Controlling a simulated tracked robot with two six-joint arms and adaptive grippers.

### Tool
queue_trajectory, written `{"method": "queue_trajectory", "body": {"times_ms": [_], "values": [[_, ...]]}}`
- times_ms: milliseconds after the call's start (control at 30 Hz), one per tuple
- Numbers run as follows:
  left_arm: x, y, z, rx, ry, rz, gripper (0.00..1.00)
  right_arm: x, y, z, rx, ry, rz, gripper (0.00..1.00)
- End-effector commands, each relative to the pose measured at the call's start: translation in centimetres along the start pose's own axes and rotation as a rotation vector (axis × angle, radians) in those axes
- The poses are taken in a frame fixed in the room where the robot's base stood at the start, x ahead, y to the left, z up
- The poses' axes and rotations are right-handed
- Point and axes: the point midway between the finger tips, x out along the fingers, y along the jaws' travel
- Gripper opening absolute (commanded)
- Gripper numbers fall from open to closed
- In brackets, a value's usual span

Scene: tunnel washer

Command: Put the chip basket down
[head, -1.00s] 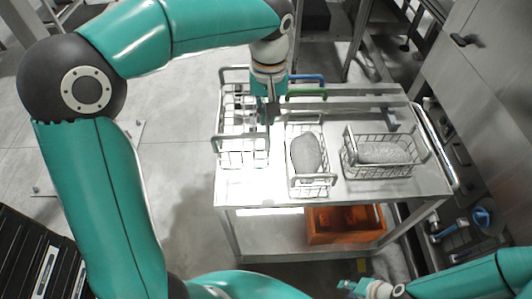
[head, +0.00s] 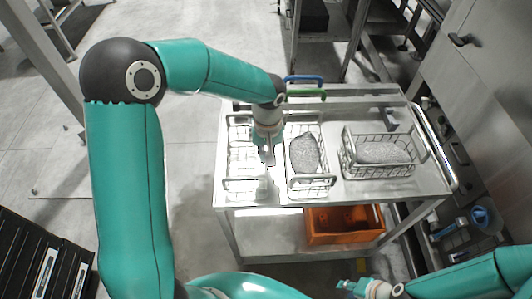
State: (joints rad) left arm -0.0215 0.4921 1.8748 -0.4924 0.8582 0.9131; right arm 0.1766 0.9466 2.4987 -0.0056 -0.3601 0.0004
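Three wire baskets stand on the steel cart (head: 385,196). The left basket (head: 246,184), taken as the chip basket, rests on the cart's left side; its inside is washed out, so I cannot tell what it holds. My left gripper (head: 267,157) is at the right side of this basket, pointing down; glare hides whether its fingers close on the rim. The middle basket (head: 309,181) and right basket (head: 384,171) each hold a grey lump. My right gripper (head: 350,287) is low in front of the cart, away from the baskets; its finger opening is too small to read.
A blue handle (head: 304,78) and a green handle (head: 306,94) are at the cart's back edge. An orange crate (head: 345,238) sits on the lower shelf. A steel cabinet (head: 490,100) stands close on the right. The baskets leave narrow gaps between them.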

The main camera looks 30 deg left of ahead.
Motion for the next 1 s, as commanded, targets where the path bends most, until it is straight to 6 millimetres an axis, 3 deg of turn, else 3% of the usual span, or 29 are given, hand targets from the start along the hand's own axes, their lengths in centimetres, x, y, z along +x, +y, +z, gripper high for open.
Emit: {"method": "queue_trajectory", "body": {"times_ms": [300, 333, 467, 867, 1000], "values": [[0.3, 0.0, -0.1, 0.0, 0.002, 0.001, 0.0, 0.4, 0.1, 0.0, 0.0, 0.0, 0.0, 0.31], [0.2, 0.0, 0.0, 0.0, 0.001, 0.001, 0.11, 0.2, 0.1, 0.0, 0.0, 0.0, 0.0, 0.31], [0.1, 0.0, 0.0, 0.0, 0.001, 0.0, 0.31, 0.2, 0.1, 0.0, 0.0, 0.0, 0.0, 0.31], [-0.3, 0.0, -0.1, 0.0, 0.002, 0.001, 0.31, -0.1, 0.0, 0.0, 0.0, 0.0, 0.0, 0.31], [-1.9, 0.1, -0.1, 0.0, 0.005, 0.003, 0.31, 0.1, 0.0, 0.0, 0.0, 0.0, 0.0, 0.31]]}}
